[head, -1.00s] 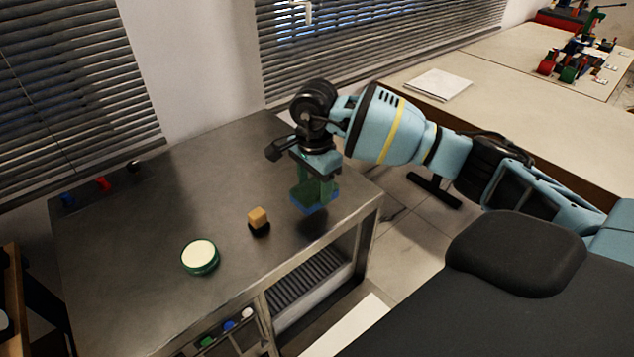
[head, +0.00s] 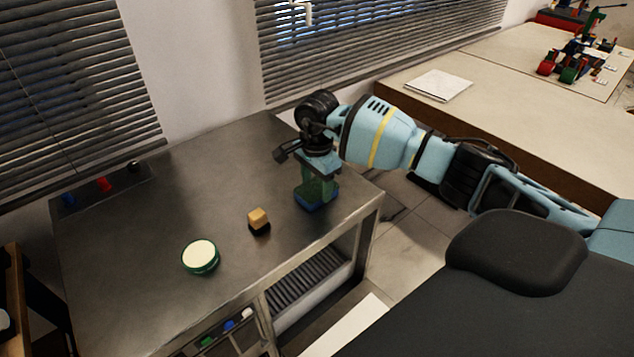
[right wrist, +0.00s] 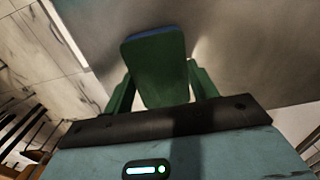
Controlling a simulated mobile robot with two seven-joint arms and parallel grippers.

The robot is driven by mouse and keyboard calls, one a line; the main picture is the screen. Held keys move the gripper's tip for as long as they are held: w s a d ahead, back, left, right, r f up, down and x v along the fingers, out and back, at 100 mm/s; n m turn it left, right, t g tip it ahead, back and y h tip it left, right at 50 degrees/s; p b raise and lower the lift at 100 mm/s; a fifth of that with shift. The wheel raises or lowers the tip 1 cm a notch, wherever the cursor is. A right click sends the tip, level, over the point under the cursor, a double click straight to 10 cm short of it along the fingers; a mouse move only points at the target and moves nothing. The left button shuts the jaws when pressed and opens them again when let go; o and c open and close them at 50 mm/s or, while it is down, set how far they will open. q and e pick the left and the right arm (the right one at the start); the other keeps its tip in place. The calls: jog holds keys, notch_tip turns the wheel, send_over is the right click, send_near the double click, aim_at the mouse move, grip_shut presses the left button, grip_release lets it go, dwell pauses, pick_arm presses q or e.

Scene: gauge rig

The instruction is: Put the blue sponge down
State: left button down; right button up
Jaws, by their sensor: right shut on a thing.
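The blue sponge (head: 316,201) is in my right gripper (head: 318,192), near the right end of the metal table (head: 170,210). The gripper points down with its green fingers on either side of the sponge. The sponge is at or just above the table top; I cannot tell if it bears on it. In the right wrist view the sponge (right wrist: 158,66) shows a dark green face and a blue far edge between the two fingers. My left gripper is not in view.
A yellow and black block (head: 259,220) stands left of the sponge. A round green container with a cream top (head: 200,256) is farther left. Red, blue and black knobs (head: 103,184) line the back left. The table's right edge is close to the sponge.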

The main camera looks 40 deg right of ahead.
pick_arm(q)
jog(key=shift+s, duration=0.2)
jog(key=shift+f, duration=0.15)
pick_arm(e)
jog(key=shift+f, duration=0.1)
jog(key=shift+f, duration=0.1)
jog(key=o, duration=0.9)
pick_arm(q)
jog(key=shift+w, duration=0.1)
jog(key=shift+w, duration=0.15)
pick_arm(e)
jog(key=shift+r, duration=0.2)
